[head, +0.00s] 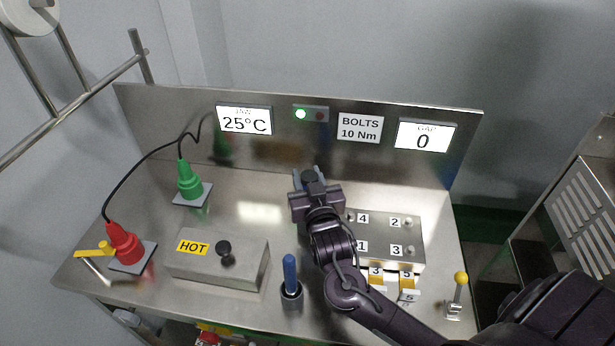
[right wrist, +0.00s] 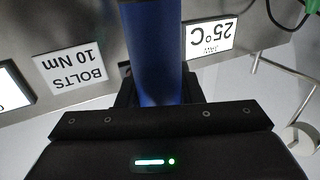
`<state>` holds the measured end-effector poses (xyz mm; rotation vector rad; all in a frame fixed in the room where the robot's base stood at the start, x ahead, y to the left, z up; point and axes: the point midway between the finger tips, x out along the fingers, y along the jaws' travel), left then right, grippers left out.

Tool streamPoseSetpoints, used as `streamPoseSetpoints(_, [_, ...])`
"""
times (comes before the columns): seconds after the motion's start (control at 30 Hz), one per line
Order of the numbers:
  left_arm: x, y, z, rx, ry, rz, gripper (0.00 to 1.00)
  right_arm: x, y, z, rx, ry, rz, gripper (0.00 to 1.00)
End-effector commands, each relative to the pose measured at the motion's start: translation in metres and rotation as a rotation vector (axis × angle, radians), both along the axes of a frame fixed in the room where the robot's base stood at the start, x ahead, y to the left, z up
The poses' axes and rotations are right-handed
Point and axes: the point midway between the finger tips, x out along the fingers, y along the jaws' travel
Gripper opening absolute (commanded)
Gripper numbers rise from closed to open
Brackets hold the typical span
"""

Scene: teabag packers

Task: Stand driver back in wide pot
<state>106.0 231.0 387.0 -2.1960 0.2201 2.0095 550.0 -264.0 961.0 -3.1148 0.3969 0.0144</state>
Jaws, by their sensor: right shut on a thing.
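My right gripper (head: 309,178) is shut on a thick blue handle, which I take to be the driver (right wrist: 152,50). In the head view the gripper is over the back middle of the bench, and only slivers of the blue handle show past it. The driver's lower end and whatever is under it are hidden. A dark pot (head: 292,298) stands at the front of the bench with another blue-handled tool (head: 290,270) upright in it. I cannot tell whether this is the wide pot. My left gripper is not in view.
A grey box marked HOT (head: 190,268) with a black knob stands at front left. A numbered metal block (head: 385,236) is right of my forearm. Green (head: 189,182) and red (head: 124,245) corded tools stand at left. A yellow-knobbed lever (head: 459,290) is at front right.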

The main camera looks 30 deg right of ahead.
Motion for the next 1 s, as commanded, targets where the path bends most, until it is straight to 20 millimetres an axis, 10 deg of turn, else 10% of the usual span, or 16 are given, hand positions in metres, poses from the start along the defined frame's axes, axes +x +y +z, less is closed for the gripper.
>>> streamPoseSetpoints(0.37, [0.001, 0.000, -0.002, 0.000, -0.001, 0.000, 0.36, 0.000, 0.000, -0.003, 0.001, -0.004, 0.000, 0.06])
streamPoseSetpoints(0.4, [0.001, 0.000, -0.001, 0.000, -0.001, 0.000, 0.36, 0.000, 0.000, -0.004, 0.001, -0.001, 0.000, 0.36])
streamPoseSetpoints(0.57, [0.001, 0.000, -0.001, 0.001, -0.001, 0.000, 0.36, 0.000, 0.000, -0.004, 0.001, -0.001, 0.000, 0.55])
streamPoseSetpoints(1.0, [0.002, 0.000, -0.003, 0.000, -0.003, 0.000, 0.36, -0.013, 0.004, -0.003, 0.002, 0.000, 0.000, 0.55])
